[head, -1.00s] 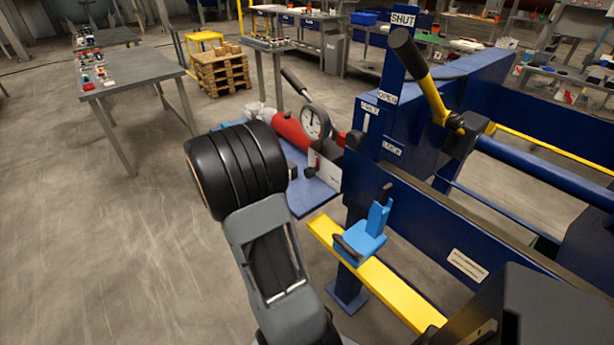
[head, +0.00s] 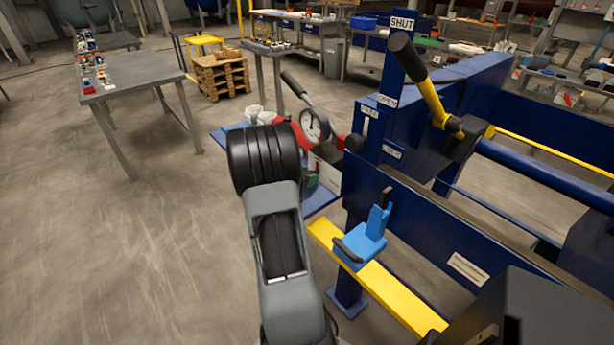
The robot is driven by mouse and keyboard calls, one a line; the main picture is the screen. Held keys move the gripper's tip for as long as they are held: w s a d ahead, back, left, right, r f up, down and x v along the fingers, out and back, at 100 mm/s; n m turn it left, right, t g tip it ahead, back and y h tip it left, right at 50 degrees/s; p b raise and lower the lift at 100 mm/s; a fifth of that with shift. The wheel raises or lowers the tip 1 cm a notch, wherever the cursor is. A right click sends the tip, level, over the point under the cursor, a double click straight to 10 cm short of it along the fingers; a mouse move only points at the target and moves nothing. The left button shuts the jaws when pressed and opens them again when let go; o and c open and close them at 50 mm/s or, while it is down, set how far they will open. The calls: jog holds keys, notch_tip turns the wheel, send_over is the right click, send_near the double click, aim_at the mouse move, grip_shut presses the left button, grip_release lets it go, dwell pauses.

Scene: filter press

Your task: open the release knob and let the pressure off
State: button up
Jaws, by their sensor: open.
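The red hydraulic pump (head: 290,130) stands on a blue shelf (head: 318,203) left of the press. It carries a round white pressure gauge (head: 314,124) and a long lever with a black grip (head: 294,84). The gauge's reading is too small to tell. A small red part (head: 341,141) sits right of the gauge, beside a black round part (head: 354,143); I cannot tell whether either is the release knob. My arm's black ribbed joint covers much of the pump's body. My gripper is hidden behind my arm or out of view.
The blue press frame (head: 410,200) fills the right side, with a yellow-and-black lever (head: 428,80) by SHUT and OPEN labels. A light-blue bracket (head: 363,240) sits on a yellow rail (head: 400,300). A grey table (head: 135,78) stands at left; the floor between is clear.

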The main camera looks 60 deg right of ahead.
jog(key=c, duration=0.6)
jog(key=shift+f, duration=0.1)
